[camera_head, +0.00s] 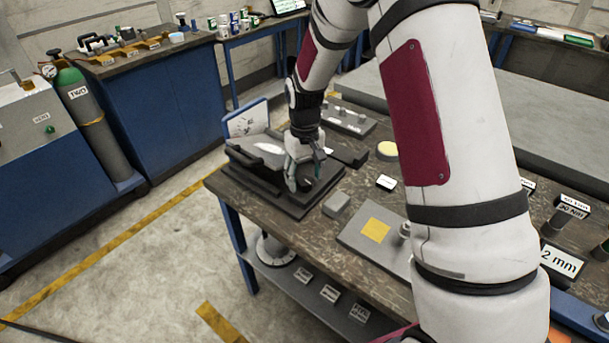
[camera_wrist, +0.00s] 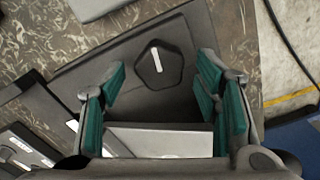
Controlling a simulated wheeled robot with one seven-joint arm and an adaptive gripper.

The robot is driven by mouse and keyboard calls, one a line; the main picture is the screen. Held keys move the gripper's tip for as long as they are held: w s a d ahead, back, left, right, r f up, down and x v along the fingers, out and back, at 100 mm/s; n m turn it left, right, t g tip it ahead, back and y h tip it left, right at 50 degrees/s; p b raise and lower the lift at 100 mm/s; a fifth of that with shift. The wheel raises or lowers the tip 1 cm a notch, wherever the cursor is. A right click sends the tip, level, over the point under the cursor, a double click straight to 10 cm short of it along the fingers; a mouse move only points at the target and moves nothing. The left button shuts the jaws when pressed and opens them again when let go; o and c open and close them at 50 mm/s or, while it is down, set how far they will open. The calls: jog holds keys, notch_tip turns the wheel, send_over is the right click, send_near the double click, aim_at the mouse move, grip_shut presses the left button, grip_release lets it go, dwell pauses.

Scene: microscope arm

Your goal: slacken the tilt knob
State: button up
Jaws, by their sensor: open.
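The knob (camera_wrist: 156,68) is dark and rounded with lobed edges and a white mark, and it shows in the wrist view on a dark flat base (camera_wrist: 100,66). My gripper (camera_wrist: 163,84) is open, its teal-padded fingers on the left and right in that view. The knob appears between and a little beyond the fingertips; I cannot tell whether they touch. In the head view my gripper (camera_head: 304,176) points down over the dark base (camera_head: 290,204) near the table's left corner. The knob is hard to make out there, behind the fingers.
The base lies on a worn workbench (camera_head: 290,235). A small grey block (camera_head: 336,204) and a plate with a yellow square (camera_head: 350,238) lie to its right. A blue-edged panel (camera_head: 246,118) stands behind the base. Open floor (camera_head: 130,260) lies to the left.

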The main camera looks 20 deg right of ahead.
aim_at(304, 178)
notch_tip(304, 178, up, 12)
dwell(0.5)
jog(key=s+r+t, duration=0.2)
jog(key=s+r, duration=1.1)
jog(key=s, duration=0.2)
jog(key=s+m+t, duration=0.1)
jog(key=s+t, duration=0.1)
jog(key=s, duration=1.4)
jog(key=shift+s+r+m, duration=0.3)
jog(key=shift+m, duration=0.1)
